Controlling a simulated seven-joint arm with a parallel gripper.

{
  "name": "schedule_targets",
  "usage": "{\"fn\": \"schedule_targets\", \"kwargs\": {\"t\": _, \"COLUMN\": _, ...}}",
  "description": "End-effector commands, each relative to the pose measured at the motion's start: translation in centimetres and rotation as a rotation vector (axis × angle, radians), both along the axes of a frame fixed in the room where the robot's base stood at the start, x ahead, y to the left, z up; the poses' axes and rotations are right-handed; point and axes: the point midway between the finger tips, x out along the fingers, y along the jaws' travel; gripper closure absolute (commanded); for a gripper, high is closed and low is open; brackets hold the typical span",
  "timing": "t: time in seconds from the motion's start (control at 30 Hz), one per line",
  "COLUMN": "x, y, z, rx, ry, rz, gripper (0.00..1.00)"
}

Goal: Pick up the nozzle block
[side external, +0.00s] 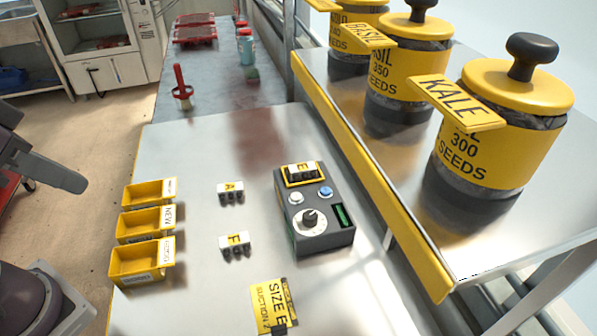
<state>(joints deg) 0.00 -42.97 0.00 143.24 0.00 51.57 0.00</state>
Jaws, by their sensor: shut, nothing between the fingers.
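Several small white nozzle blocks with black nozzles are in view. One marked A (231,188) and one marked F (235,241) sit apart on the metal bench. One marked E (301,170) sits in a yellow-framed slot on a dark control box (325,238). A yellow card (267,293) at the front reads SIZE E and partly SUCTION. My gripper (76,184) is at the left edge, left of the bins and well away from all the blocks. Its fingers are shut and empty; part of it is cut off by the frame.
Three yellow bins (141,264) with labels, one reading NEW, stand on the bench's left edge. A raised shelf (385,185) at right holds yellow-lidded seed jars (510,120). A red-handled tool (181,88) stands at the back. Bench between bins and blocks is clear.

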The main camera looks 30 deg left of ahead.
Motion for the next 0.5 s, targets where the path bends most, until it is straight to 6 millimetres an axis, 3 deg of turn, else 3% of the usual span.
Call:
{"fn": "schedule_targets", "kwargs": {"t": 0.43, "x": 0.00, "y": 0.00, "z": 0.00, "rx": 0.000, "ry": 0.000, "rz": 0.000, "gripper": 1.00}}
{"fn": "schedule_targets", "kwargs": {"t": 0.5, "x": 0.00, "y": 0.00, "z": 0.00, "rx": 0.000, "ry": 0.000, "rz": 0.000, "gripper": 0.86}}
